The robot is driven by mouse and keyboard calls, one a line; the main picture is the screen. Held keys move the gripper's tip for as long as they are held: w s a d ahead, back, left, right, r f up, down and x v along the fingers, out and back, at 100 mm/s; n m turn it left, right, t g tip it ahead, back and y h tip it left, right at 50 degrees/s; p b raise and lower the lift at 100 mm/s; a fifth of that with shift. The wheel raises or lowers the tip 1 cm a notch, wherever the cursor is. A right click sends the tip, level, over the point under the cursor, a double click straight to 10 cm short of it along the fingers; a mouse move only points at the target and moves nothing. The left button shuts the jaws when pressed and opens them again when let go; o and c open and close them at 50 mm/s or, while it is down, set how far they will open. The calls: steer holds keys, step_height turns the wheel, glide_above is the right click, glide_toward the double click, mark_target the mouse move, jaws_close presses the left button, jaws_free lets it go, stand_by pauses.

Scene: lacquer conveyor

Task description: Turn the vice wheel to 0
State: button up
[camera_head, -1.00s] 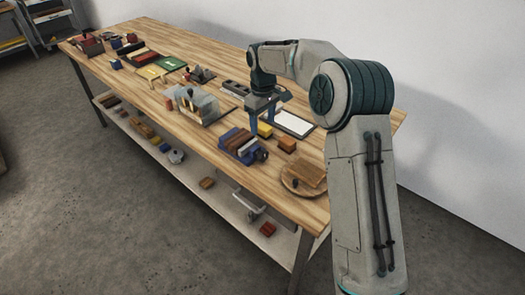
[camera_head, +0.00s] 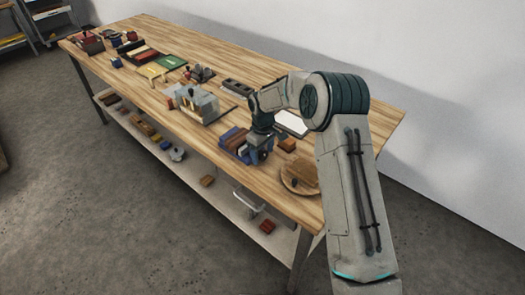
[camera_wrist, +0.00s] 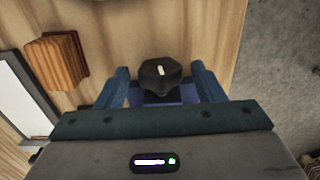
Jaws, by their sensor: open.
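The vice wheel (camera_wrist: 160,74) is a dark, faceted knob with a short white mark on its face. In the wrist view it sits between the tips of my open gripper (camera_wrist: 159,73), with a gap visible on both sides. A blue part (camera_wrist: 172,97) shows just behind the wheel. In the head view my gripper (camera_head: 259,156) is low at the front edge of the bench, at the right end of the blue and red-brown blocks (camera_head: 233,139). My gripper largely hides the wheel there. No number scale is readable.
An orange-brown block (camera_head: 288,145) and a round wooden board (camera_head: 291,187) lie to the right on the bench (camera_head: 210,60). A white panel (camera_head: 292,122) lies behind. The bench's front edge is close.

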steer(key=shift+c, duration=0.3)
steer(key=c, duration=0.9)
steer(key=shift+f+b, duration=0.1)
steer(key=shift+b, duration=0.35)
steer(key=t+b, duration=0.1)
steer(key=b, duration=0.1)
steer(key=t+h+b, duration=0.1)
steer(key=b, duration=0.1)
steer(key=shift+s+a+f, duration=0.15)
steer(key=shift+a+f, duration=0.05)
steer(key=shift+f, duration=0.05)
steer(key=t+h+b, duration=0.1)
steer(key=b, duration=0.3)
steer(key=t+h+b, duration=0.1)
steer(key=b, duration=0.3)
steer(key=shift+s+a+f, duration=0.15)
steer(key=shift+s, duration=0.05)
steer(key=t+h+b, duration=0.2)
steer(key=b, duration=0.5)
steer(key=shift+s+a+t, duration=0.1)
steer(key=shift+s+t, duration=0.05)
steer(key=shift+t, duration=0.25)
steer(key=shift+h+b, duration=0.3)
steer(key=shift+b, duration=0.3)
steer(key=shift+r+t+b, duration=0.2)
steer(key=shift+t+b, duration=0.2)
steer(key=shift+b, duration=0.15)
